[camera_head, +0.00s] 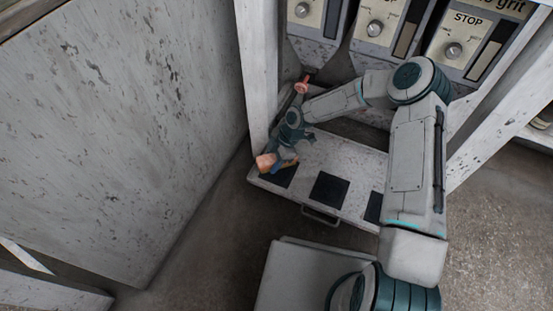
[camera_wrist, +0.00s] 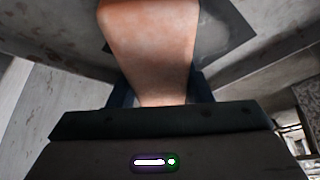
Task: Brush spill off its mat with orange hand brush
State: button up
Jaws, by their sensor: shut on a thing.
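The orange hand brush (camera_head: 265,162) is held in my gripper (camera_head: 287,160) at the left end of a pale speckled tray-like surface. The brush is over a dark square mat (camera_head: 279,175) at that end and hides part of it. In the wrist view the brush (camera_wrist: 150,45) fills the upper middle, with the dark mat (camera_wrist: 228,38) partly showing behind it. My gripper is shut on the brush. I cannot make out any spill on the mat, nor whether the bristles touch it.
A second dark mat (camera_head: 328,189) lies in the middle of the pale surface (camera_head: 347,160), and a third (camera_head: 374,207) is at the right, partly behind my arm. A handle (camera_head: 320,216) sticks out in front. Dispensers with knobs (camera_head: 375,28) stand behind. A large panel (camera_head: 120,110) stands at left.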

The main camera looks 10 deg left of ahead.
jog(key=shift+s+a+r, duration=0.1)
jog(key=shift+s+a, duration=0.15)
jog(key=shift+a, duration=0.25)
jog(key=shift+s+a, duration=0.25)
jog(key=shift+a, duration=0.25)
jog(key=shift+w+d, duration=0.45)
jog(key=shift+d, duration=0.15)
jog(key=shift+w+d, duration=0.4)
jog(key=shift+d, duration=0.3)
jog(key=shift+w+d, duration=0.35)
jog(key=shift+d, duration=0.3)
jog(key=shift+f, duration=0.2)
jog(key=shift+s+a, duration=0.1)
jog(key=shift+s, duration=0.05)
